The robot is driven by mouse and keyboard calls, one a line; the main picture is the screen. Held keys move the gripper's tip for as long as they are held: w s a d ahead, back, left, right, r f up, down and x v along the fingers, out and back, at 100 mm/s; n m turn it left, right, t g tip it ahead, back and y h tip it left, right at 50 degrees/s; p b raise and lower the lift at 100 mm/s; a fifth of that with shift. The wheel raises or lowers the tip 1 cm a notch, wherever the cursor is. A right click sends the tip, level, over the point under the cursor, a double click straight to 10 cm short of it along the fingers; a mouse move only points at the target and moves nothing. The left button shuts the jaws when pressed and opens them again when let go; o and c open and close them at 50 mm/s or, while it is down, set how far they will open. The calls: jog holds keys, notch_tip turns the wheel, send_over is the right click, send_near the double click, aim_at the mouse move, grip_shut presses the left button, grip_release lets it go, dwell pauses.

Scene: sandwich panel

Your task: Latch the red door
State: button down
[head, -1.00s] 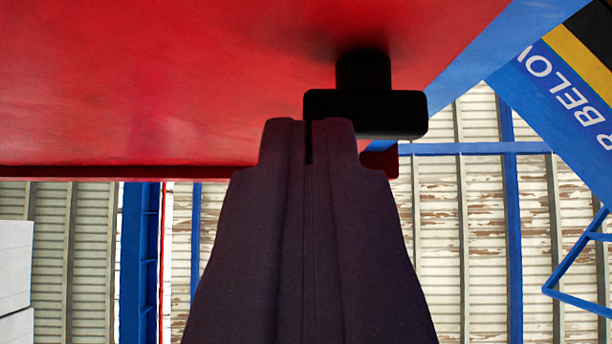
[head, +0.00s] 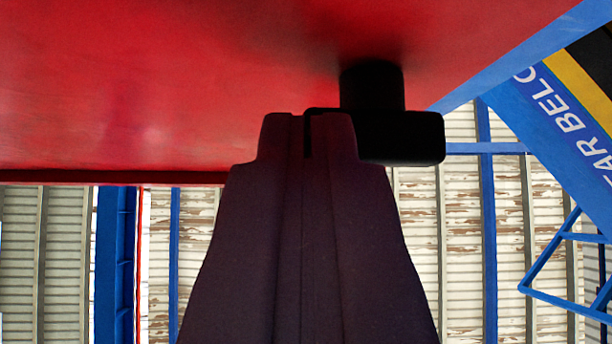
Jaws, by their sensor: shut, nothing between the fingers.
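The red door (head: 180,90) fills the upper part of the head view as a broad flat panel. A black latch handle (head: 405,138) sticks out from it on a short round post (head: 372,88), near the door's right edge. My gripper (head: 307,120) is in the middle of the view, pointing up at the door, its two fingers together. Its fingertips overlap the left part of the handle in the picture and hide some of it. I cannot tell whether they touch it.
A blue frame (head: 510,55) runs along the door's right edge. A blue sign (head: 570,120) with white letters and a yellow and black stripe is at the upper right. Blue beams (head: 115,265) and a ribbed, peeling wall (head: 460,260) show behind, with open space between.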

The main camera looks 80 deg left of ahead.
jog(key=shift+w+d+r+n+g+y, duration=0.15)
jog(key=shift+n+g+y, duration=0.35)
jog(key=shift+n+g, duration=0.65)
jog(key=shift+w+d+r+n+g+y, duration=0.15)
jog(key=shift+n+g+y, duration=0.35)
jog(key=shift+n+g, duration=0.6)
jog(key=shift+w+r+n, duration=0.1)
jog(key=shift+r+n, duration=0.15)
jog(key=shift+n, duration=0.3)
jog(key=shift+w+d+r+p, duration=0.25)
jog(key=shift+r+p, duration=0.25)
jog(key=shift+p, duration=0.45)
jog(key=shift+f, duration=0.1)
